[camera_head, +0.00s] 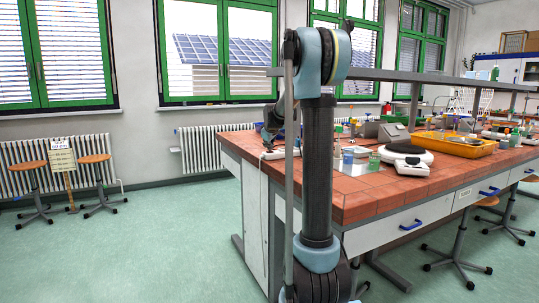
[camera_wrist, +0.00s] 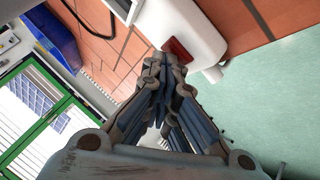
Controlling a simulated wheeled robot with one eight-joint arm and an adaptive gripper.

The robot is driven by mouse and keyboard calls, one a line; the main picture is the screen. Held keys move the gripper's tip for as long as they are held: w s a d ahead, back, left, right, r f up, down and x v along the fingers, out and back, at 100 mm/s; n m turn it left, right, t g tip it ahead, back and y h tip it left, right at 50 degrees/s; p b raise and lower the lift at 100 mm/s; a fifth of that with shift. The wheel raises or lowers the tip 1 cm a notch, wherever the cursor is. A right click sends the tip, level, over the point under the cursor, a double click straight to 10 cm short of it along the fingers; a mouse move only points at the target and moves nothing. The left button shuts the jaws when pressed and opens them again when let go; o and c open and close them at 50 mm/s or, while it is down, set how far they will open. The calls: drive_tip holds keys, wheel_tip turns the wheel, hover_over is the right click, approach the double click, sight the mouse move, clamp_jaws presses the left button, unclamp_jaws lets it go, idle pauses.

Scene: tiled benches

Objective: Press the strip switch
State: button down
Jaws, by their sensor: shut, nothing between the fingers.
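The white power strip (camera_wrist: 195,25) lies on the red tiled bench top near its edge, at the top middle of the wrist view. Its dark red switch (camera_wrist: 178,49) faces up near the strip's end. My gripper (camera_wrist: 165,66) is shut and empty, with its fingertips just beside the switch; I cannot tell whether they touch it. In the head view the strip (camera_head: 274,154) shows as a small white piece at the bench's left end, partly hidden by my arm. My gripper (camera_head: 267,142) is small and dark there, just above the strip.
The tiled bench (camera_head: 370,199) carries a white balance-like device (camera_head: 408,166), a green beaker (camera_head: 374,162) and a yellow tray (camera_head: 457,147) to the right. A blue object (camera_wrist: 50,38) lies at the wrist view's upper left. Stools and open floor surround the bench.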

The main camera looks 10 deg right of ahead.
sight(268, 152)
drive_tip(key=shift+r, duration=0.75)
wheel_tip(268, 152, up, 5)
idle(0.6)
drive_tip(key=shift+s, duration=0.15)
idle(0.3)
